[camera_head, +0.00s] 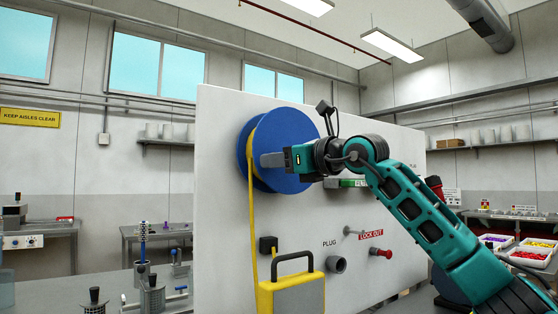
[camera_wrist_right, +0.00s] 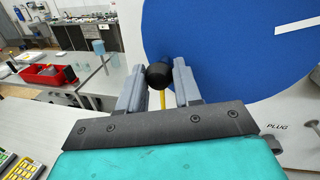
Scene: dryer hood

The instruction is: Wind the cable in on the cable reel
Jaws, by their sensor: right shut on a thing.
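The blue cable reel (camera_head: 298,130) is mounted on an upright white panel (camera_head: 222,190). The yellow cable (camera_head: 252,215) is around its left part and hangs down to a yellow box with a dark handle (camera_head: 298,298). My right gripper (camera_head: 266,160) is in front of the reel. In the right wrist view, its two grey fingers (camera_wrist_right: 160,82) are shut on the black knob (camera_wrist_right: 159,73) of the reel's crank. The blue reel face (camera_wrist_right: 220,45) is behind, with a white stripe. The gripper hides the crank in the head view. My left gripper is out of view.
The panel also carries a plug socket (camera_head: 337,264), a red lock-out knob (camera_head: 381,252) and a small black block (camera_head: 267,244). Benches with tools stand at the left, and trays of coloured parts (camera_head: 530,252) at the right. A red bin (camera_wrist_right: 47,75) is on a bench.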

